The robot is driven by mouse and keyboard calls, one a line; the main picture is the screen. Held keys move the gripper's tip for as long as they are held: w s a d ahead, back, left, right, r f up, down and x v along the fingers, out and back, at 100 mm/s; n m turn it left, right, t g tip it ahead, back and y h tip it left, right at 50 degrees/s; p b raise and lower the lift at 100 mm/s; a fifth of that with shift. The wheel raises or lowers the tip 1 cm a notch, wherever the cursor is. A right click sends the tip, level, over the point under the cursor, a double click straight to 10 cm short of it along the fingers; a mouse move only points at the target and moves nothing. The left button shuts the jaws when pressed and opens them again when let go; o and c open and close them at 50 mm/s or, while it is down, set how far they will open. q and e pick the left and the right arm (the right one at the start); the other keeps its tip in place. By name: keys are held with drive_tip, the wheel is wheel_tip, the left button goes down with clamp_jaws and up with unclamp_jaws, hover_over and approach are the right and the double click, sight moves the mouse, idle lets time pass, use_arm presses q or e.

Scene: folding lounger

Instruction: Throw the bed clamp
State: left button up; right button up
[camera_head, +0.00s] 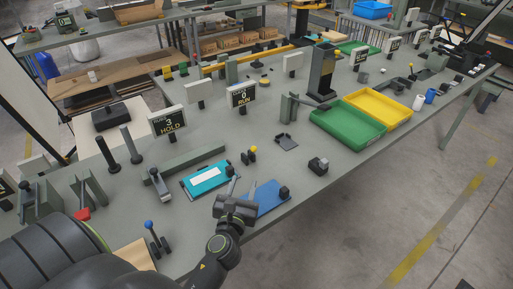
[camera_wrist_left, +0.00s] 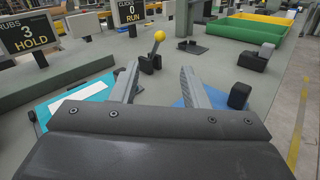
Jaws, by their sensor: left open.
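A small lever with a yellow ball knob (camera_head: 253,149) stands on the grey bench beyond my left gripper; I cannot tell for sure that it is the bed clamp. In the left wrist view the yellow knob (camera_wrist_left: 159,36) shows ahead, in line with the gap between the fingers. My left gripper (camera_head: 243,182) is open and empty, with its fingers (camera_wrist_left: 160,72) apart from the lever. My right gripper is not in view.
A teal tray with a white sheet (camera_head: 208,178) and a blue plate (camera_head: 265,197) lie close to the gripper. Signs reading HOLD (camera_head: 169,122) and RUN (camera_head: 242,95) stand behind. Green (camera_head: 345,143) and yellow (camera_head: 395,118) trays are to the right.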

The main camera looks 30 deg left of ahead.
sight(253, 151)
use_arm(q)
drive_tip(key=shift+x, duration=1.2)
drive_tip(key=x, duration=1.4)
drive_tip(key=shift+w+a, duration=0.15)
drive_tip(key=shift+w, duration=0.4)
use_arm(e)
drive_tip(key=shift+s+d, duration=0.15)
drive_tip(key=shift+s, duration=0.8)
use_arm(q)
drive_tip(key=shift+c, duration=0.4)
clamp_jaws()
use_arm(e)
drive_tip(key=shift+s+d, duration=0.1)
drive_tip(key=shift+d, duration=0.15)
